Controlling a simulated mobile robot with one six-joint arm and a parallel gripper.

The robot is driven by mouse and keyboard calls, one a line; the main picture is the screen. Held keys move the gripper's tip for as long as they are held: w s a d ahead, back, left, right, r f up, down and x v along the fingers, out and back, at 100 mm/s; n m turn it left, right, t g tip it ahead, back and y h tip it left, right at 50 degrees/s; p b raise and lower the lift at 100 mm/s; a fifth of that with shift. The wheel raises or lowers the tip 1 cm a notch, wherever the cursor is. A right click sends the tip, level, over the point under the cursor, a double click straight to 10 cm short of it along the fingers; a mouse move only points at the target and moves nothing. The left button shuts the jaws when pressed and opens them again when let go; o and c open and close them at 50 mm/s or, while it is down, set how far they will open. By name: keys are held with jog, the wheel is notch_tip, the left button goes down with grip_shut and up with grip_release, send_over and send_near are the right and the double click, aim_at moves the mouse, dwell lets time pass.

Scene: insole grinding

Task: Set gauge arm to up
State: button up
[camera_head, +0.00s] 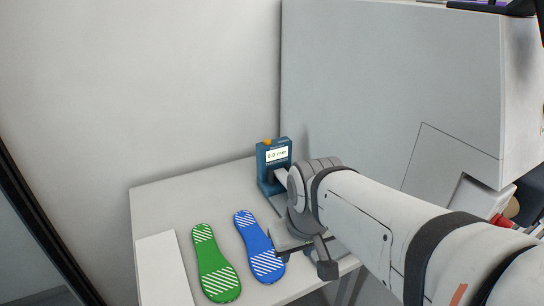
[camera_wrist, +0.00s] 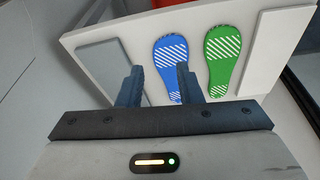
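The blue thickness gauge (camera_head: 272,160) stands at the back of the table in the head view. It has an orange top and a lit display that seems to read 0.0 mm. Its lower front is partly hidden by my arm, so I cannot tell the position of its gauge arm. My gripper (camera_wrist: 158,72) shows in the wrist view with its two dark fingers apart and nothing between them. It is above the table, to the front right of the gauge in the head view. The gauge is not visible in the wrist view.
A blue insole (camera_head: 259,246) and a green insole (camera_head: 213,264) lie on the white table (camera_head: 160,205). A white slab (camera_head: 163,270) lies at the left. A grey flat plate (camera_wrist: 110,62) shows in the wrist view. A large grey cabinet (camera_head: 380,85) stands behind.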

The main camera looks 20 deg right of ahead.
jog(key=w+d+r+n, duration=0.2)
jog(key=w+n, duration=0.3)
jog(key=w, duration=0.2)
jog(key=w+d+r+n, duration=0.1)
jog(key=w+d+n, duration=0.2)
jog(key=w+n, duration=0.35)
jog(key=w+d+f+n+p, duration=0.1)
jog(key=w+d+f+n, duration=0.1)
jog(key=w+d+n, duration=0.35)
jog(key=w+d+f+n+p, duration=0.1)
jog(key=w+d+n, duration=0.15)
jog(key=w, duration=0.65)
jog(key=shift+g, duration=0.4)
jog(key=f, duration=0.4)
jog(key=w+a+f, duration=0.1)
jog(key=f, duration=0.2)
jog(key=shift+w, duration=0.1)
jog(key=shift+c, duration=0.3)
grip_shut()
